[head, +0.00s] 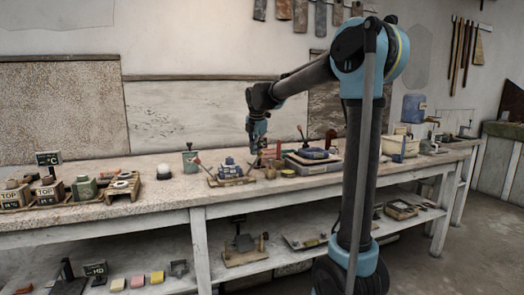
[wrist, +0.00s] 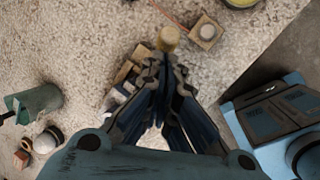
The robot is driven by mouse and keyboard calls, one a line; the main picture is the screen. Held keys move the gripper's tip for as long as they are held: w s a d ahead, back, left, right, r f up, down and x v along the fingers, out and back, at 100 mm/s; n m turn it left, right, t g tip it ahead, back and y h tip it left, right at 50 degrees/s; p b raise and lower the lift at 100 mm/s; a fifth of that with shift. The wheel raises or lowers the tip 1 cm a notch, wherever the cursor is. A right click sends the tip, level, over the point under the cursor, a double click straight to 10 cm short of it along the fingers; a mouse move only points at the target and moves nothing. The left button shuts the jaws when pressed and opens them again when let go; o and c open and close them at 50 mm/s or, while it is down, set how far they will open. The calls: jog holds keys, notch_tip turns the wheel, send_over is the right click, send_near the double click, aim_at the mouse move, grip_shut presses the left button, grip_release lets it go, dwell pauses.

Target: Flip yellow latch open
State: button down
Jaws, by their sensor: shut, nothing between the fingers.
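My gripper (head: 257,158) points down over the bench top, near its middle, and its jaws are shut and empty. In the wrist view the fingertips (wrist: 167,68) are close together, just below a yellowish-tan cylinder (wrist: 168,38) in the picture. I cannot tell whether they touch it, or whether this cylinder is the yellow latch. No other part is clearly a yellow latch. My fingers hide part of the small wooden blocks (wrist: 128,82) beside them.
A blue device on a wooden base (head: 230,173) with a red-knobbed lever stands left of my gripper. A larger blue-and-grey device (head: 314,165) stands to the right. A green container (wrist: 36,103) and a white dome (wrist: 47,141) are on the left. Bare speckled bench (wrist: 70,40) shows at upper left.

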jog(key=shift+w+d+f, duration=0.15)
jog(key=shift+w+d, duration=0.05)
jog(key=shift+d, duration=0.25)
jog(key=shift+d, duration=0.1)
jog(key=s+v, duration=0.1)
jog(key=v, duration=1.2)
jog(key=shift+s+a+f, duration=0.25)
jog(key=shift+a+f, duration=0.05)
jog(key=shift+a, duration=0.5)
